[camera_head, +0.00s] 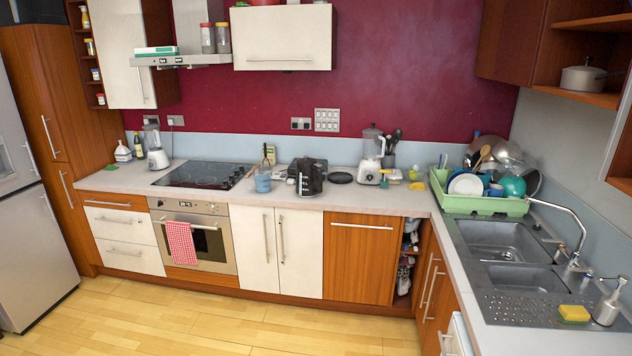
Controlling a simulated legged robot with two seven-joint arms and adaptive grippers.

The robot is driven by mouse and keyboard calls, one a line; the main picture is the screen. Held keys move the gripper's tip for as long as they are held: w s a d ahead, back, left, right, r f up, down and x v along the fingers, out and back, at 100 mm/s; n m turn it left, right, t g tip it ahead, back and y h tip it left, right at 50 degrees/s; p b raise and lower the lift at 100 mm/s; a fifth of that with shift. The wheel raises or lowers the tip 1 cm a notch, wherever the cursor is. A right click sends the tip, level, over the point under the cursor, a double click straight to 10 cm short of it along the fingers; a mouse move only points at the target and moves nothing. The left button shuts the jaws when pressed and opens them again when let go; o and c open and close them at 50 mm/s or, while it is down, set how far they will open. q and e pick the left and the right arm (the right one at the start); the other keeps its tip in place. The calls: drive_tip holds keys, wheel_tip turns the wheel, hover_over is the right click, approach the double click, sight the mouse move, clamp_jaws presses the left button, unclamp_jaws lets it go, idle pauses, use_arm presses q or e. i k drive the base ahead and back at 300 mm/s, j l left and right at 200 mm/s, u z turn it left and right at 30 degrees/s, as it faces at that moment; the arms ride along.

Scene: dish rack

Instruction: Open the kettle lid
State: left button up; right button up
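I cannot clearly pick out a kettle or its lid. A dark appliance (309,177) stands on the back counter, right of the hob; it could be a kettle or a toaster, and no lid can be made out on it. A flat black round thing (341,178) lies on the counter just right of it; I cannot tell what it is. Neither of my grippers is in view.
The hob (205,175) is further left. A green dish rack (482,205) with dishes stands by the sink (500,240). The wooden floor (210,325) is clear.

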sight(306, 161)
drive_tip(key=i, duration=2.15)
